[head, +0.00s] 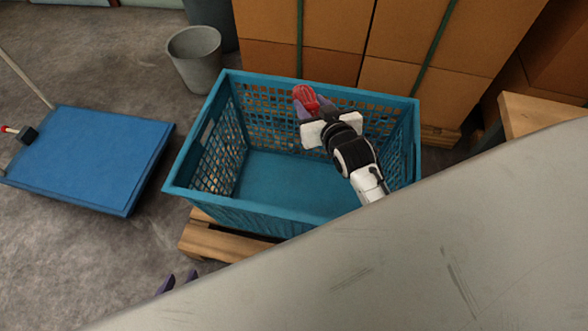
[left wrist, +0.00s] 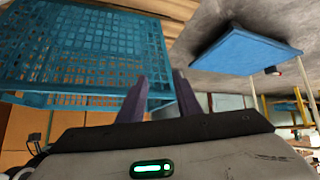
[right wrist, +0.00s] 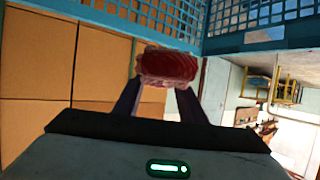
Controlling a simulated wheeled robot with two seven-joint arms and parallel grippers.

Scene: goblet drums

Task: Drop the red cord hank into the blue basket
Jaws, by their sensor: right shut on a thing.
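The red cord hank (head: 306,95) is held between the fingers of my right gripper (head: 311,108), in front of the blue basket's back wall in the head view. In the right wrist view the hank (right wrist: 168,66) sits between both fingertips (right wrist: 160,88). The blue basket (head: 240,213) is open-topped, with mesh walls and a bare floor. The hank overlaps the basket opening near its back rim; its exact height is hard to tell. My left gripper (head: 178,281) shows only fingertips past the grey surface. In the left wrist view its fingers (left wrist: 160,84) are apart and empty, near the basket (left wrist: 90,50).
The basket stands on a wooden pallet (head: 215,240). Stacked cardboard boxes (head: 320,45) are behind it. A grey bucket (head: 196,62) stands at back left, and a blue platform cart (head: 90,155) at left. A large grey surface (head: 400,260) fills the front right.

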